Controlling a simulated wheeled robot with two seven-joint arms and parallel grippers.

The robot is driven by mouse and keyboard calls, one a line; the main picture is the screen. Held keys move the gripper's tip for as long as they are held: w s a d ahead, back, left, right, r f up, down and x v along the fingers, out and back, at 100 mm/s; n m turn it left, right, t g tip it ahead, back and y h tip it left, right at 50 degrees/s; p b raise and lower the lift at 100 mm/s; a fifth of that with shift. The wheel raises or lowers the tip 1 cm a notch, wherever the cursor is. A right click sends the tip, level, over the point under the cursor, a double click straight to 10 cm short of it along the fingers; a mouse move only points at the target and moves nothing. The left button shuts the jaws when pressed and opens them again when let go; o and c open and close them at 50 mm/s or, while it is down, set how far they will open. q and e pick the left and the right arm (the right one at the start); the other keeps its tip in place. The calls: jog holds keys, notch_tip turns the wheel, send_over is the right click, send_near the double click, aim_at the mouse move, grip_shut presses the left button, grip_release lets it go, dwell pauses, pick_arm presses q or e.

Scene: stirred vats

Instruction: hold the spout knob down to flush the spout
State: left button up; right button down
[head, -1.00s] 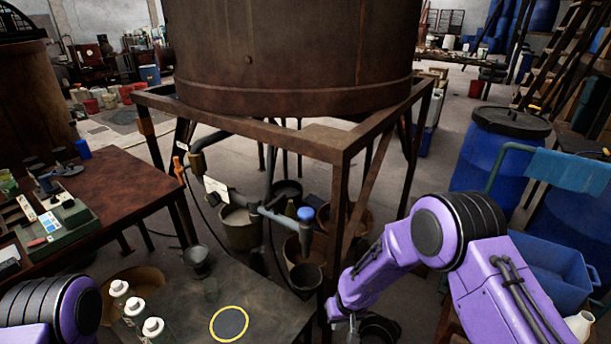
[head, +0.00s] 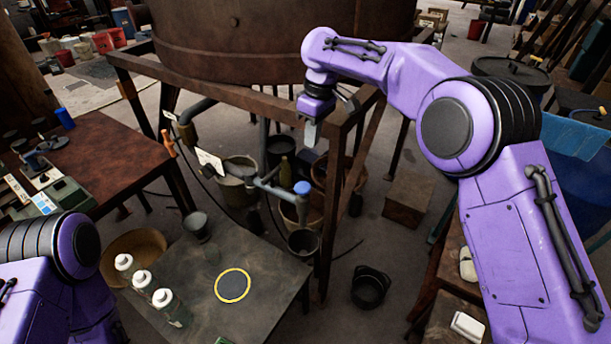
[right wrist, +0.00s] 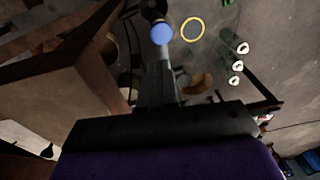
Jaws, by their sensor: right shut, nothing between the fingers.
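The spout knob (head: 302,187) is a blue round cap on top of the grey spout pipe (head: 268,184), below the vat's frame. It also shows in the right wrist view as a blue disc (right wrist: 161,33) just beyond the fingertips. My right gripper (head: 311,136) is shut and empty, pointing down, above the knob and apart from it. In the right wrist view its closed fingers (right wrist: 156,75) point towards the knob. Only part of my left arm shows at the lower left; its gripper is out of view.
The rusty frame (head: 335,150) under the vat (head: 270,45) stands close to my right gripper. A low table (head: 262,268) with a yellow-ringed disc (head: 232,286), a cup (head: 196,226) and white-capped bottles (head: 142,280) lies below. A dark bucket (head: 303,242) is under the spout.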

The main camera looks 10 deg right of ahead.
aim_at(304, 185)
jog(key=f, duration=0.4)
jog(key=a+f+p, duration=0.1)
jog(key=f, duration=0.3)
jog(key=f+p, duration=0.1)
jog(key=f, duration=0.4)
jog(key=shift+w+a, duration=0.1)
jog(key=shift+a, duration=0.2)
jog(key=shift+f, duration=0.2)
